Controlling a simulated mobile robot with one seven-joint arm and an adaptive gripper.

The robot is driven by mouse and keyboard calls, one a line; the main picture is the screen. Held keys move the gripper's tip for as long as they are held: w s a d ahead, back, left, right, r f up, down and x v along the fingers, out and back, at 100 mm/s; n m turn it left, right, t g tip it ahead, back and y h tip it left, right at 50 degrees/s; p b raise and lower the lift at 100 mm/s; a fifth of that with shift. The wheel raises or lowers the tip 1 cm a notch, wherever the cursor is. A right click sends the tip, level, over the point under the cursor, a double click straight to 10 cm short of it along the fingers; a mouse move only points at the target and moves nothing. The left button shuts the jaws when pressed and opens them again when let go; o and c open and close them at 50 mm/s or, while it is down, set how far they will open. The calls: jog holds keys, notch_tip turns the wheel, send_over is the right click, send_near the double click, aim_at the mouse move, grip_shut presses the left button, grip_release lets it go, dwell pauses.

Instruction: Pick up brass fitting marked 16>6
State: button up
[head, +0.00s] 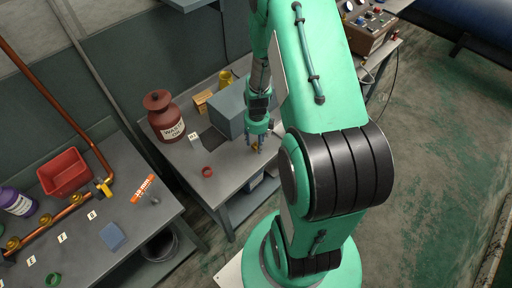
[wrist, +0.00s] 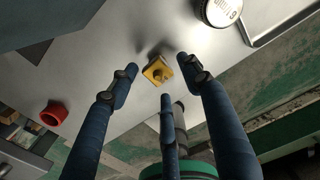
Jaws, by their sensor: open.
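A small yellow brass fitting (wrist: 158,71) with a squarish base and a raised round middle rests on the grey bench top in the wrist view. Its marking cannot be read. My gripper (wrist: 161,76) has three blue fingers, spread open around the fitting, with two tips to its left and right and one below it in the picture. No finger clearly touches it. In the head view my gripper (head: 257,139) points down over the right bench, and the fitting (head: 254,148) shows only as a yellow speck by the fingers.
A grey box (head: 233,104) stands just behind my gripper. A red ring (head: 207,171) and a dark red waste oil jug (head: 164,117) are to the left. A white round labelled object (wrist: 220,10) lies near the fitting. A separate left bench holds a red tray (head: 64,174).

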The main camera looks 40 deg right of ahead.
jog(key=shift+f, duration=1.5)
grip_shut()
